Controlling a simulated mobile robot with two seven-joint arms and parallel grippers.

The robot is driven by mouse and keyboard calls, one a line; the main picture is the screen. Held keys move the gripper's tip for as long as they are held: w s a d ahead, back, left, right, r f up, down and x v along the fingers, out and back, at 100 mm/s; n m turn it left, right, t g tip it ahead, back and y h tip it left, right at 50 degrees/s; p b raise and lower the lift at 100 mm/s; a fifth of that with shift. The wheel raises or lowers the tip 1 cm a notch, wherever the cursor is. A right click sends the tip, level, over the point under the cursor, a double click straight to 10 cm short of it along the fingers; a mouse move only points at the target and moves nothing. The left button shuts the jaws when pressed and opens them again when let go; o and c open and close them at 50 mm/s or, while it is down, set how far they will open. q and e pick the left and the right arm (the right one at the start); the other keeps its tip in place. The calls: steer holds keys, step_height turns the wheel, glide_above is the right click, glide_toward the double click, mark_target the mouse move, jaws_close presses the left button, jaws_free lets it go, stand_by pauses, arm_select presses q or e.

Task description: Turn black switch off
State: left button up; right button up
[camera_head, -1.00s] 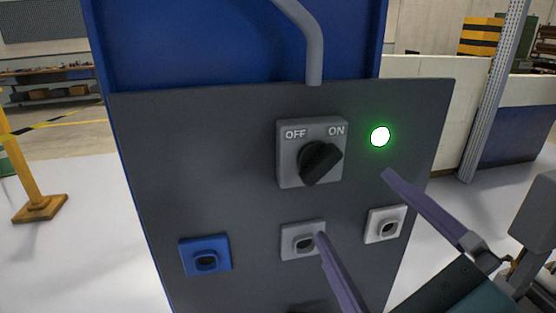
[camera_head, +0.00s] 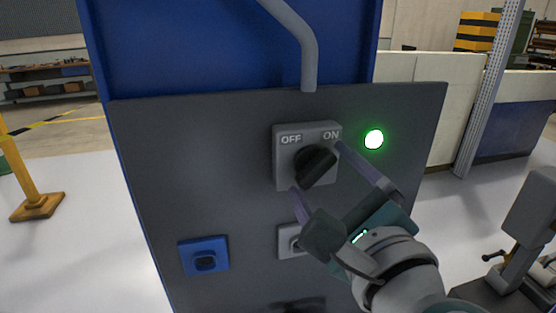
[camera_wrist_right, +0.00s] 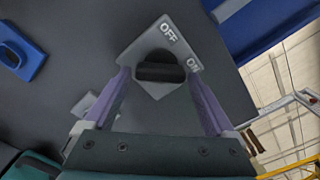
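The black switch (camera_head: 315,166) is a rotary knob on a grey square plate (camera_head: 285,160) marked OFF and ON. Its knob is turned toward ON. A round green light (camera_head: 374,139) glows to its right. My right gripper (camera_head: 317,166) is open, with its two purple fingers spread on either side of the knob. In the right wrist view the knob (camera_wrist_right: 160,72) lies between and ahead of the fingertips (camera_wrist_right: 158,74), and I see gaps on both sides. Whether a fingertip touches the plate is unclear. My left gripper is not in view.
The switch sits on a dark grey panel (camera_head: 200,150) of a blue cabinet (camera_head: 230,50). Below are a blue socket (camera_head: 204,255) and a grey socket (camera_head: 288,241), partly hidden by my right gripper. A grey pipe (camera_head: 308,60) runs above the switch.

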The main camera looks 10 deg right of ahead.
steer(key=c, duration=1.1)
steer(key=n+p, duration=0.1)
steer(key=n, duration=0.1)
steer(key=n+p, duration=0.1)
steer(key=n, duration=0.1)
steer(key=shift+d+r, duration=0.1)
steer(key=shift+r, duration=0.1)
steer(key=n+p, duration=0.1)
steer(key=n, duration=0.3)
steer(key=shift+r+n+p, duration=0.1)
steer(key=shift+n+p, duration=0.2)
steer(key=shift+p, duration=0.05)
steer(key=n+p, duration=0.1)
steer(key=n, duration=0.3)
steer(key=shift+r, duration=0.1)
steer(key=n+p, duration=0.1)
steer(key=n, duration=0.4)
steer(key=shift+r+p, duration=0.1)
steer(key=shift+p, duration=0.2)
steer(key=shift+n, duration=0.3)
steer(key=o, duration=1.3)
